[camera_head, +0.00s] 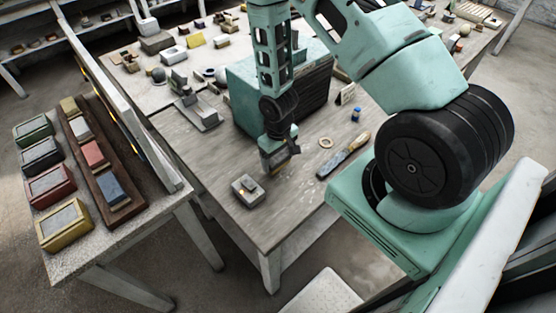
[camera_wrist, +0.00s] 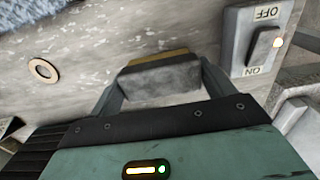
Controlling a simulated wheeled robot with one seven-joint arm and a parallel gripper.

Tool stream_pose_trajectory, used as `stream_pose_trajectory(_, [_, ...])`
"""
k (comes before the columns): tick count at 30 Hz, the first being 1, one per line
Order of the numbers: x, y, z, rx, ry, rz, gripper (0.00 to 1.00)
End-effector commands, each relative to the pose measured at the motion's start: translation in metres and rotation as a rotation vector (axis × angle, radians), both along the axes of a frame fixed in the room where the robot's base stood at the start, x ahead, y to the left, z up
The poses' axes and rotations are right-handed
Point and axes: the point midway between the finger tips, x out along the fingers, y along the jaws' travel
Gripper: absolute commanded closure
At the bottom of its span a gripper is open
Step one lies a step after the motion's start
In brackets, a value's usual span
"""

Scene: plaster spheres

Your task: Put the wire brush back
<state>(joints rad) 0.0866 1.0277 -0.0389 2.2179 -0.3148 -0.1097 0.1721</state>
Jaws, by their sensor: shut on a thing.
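My gripper (camera_head: 279,156) points down just above the near part of the wooden bench (camera_head: 235,221). It is shut on a small grey block with a tan lower edge, which looks like the wire brush (camera_wrist: 160,75). In the wrist view the block lies across between the two fingers. In the head view it is mostly hidden by my gripper, and only a little tan shows below. I cannot tell whether it touches the bench top.
A switch box (camera_head: 247,190) stands close beside my gripper. A teal machine (camera_head: 245,92) stands behind. A side table (camera_head: 65,262) at left holds several coloured boxes and blocks.

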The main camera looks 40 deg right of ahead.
Motion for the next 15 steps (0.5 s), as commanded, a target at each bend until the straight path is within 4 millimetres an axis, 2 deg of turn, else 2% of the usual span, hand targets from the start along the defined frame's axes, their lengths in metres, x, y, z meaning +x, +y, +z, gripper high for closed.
stream_pose_trajectory(6, [0.000, 0.000, -0.023, -0.001, 0.002, 0.000, 0.37])
stream_pose_trajectory(15, [0.000, 0.000, -0.027, 0.000, 0.000, -0.001, 0.37])
